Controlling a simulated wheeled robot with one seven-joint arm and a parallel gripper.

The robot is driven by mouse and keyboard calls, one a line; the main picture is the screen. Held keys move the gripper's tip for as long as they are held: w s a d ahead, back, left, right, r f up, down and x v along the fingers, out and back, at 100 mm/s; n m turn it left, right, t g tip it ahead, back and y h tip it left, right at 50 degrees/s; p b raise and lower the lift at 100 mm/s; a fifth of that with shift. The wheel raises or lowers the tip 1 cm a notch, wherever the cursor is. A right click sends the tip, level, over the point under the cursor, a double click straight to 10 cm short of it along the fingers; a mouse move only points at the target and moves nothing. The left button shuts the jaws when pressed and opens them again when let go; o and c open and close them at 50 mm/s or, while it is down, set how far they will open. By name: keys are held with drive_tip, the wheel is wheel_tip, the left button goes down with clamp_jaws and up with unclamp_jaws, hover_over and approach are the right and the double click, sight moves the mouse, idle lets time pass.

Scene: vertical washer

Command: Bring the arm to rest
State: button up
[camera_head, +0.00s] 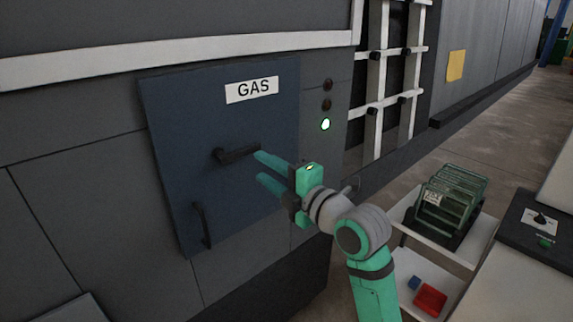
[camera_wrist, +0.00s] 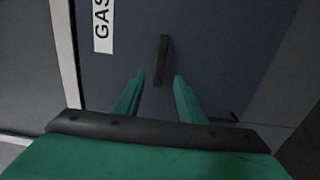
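My gripper (camera_head: 262,170) is green and stands in front of the dark blue panel (camera_head: 185,110) marked with a white GAS label (camera_head: 252,89). Its two fingers are apart with nothing held between them. A black lever handle (camera_head: 236,155) on the panel lies just beyond the upper fingertip in the head view. In the wrist view the handle (camera_wrist: 163,60) shows ahead of the gap between the fingertips (camera_wrist: 157,80). Whether a fingertip touches it I cannot tell. A second black handle (camera_head: 202,224) sits lower left on the panel.
Right of the panel are two dark lamps and a lit green one (camera_head: 325,124). A white-railed frame (camera_head: 390,80) stands farther right. A white cart (camera_head: 440,245) at the lower right holds a green rack (camera_head: 452,202) and a red tray (camera_head: 430,299). Open floor (camera_head: 500,130) lies behind.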

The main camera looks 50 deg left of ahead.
drive_tip(key=w+d+f+m+t, duration=0.95)
drive_tip(key=f+m, duration=0.35)
drive_tip(key=m, duration=0.2)
drive_tip(key=s+d+f+m+t+h, duration=0.3)
drive_tip(key=d+f+m+t+h, duration=0.45)
drive_tip(key=d+f+m, duration=0.75)
drive_tip(key=s+d+f+m+h, duration=0.4)
drive_tip(key=s+d+f+h, duration=0.4)
drive_tip(key=s+d+f, duration=0.4)
drive_tip(key=s+d+m+h, duration=0.1)
drive_tip(key=s+d, duration=0.4)
drive_tip(key=s, duration=0.3)
drive_tip(key=s+d+f+m+g+h, duration=0.1)
drive_tip(key=s+d, duration=0.5)
drive_tip(key=s, duration=0.3)
drive_tip(key=shift+g, duration=0.3)
